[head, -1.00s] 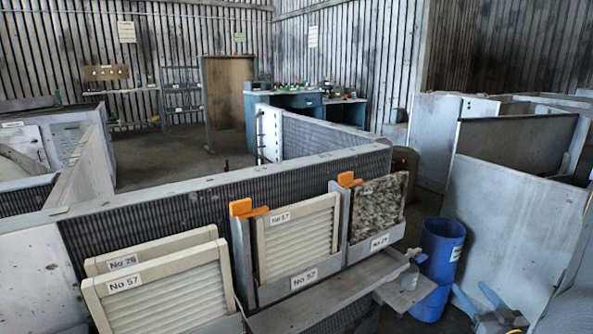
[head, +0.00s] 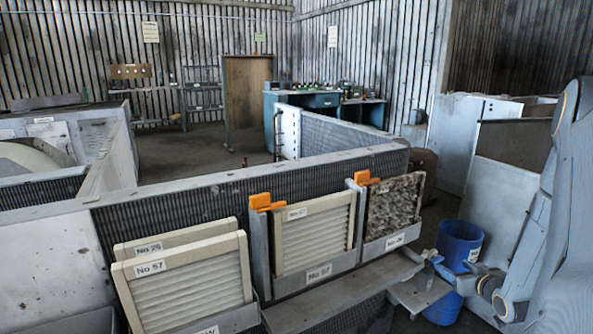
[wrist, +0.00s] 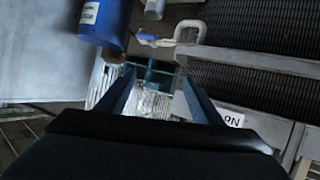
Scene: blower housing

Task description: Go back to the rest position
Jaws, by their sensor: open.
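My gripper (wrist: 160,80) is open in the wrist view, its two fingers apart with nothing between them. It points down past the edge of the housing. In the head view my arm fills the right side, and the gripper end sits low at the right, near the blue bin (head: 459,262). The bin also shows at the top left of the wrist view (wrist: 100,22). The fingers touch nothing that I can see.
Pale filter panels (head: 188,285) stand at the front left. A clean panel (head: 314,233) and a dirty filter (head: 394,205) sit in slots beside orange latches (head: 266,202).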

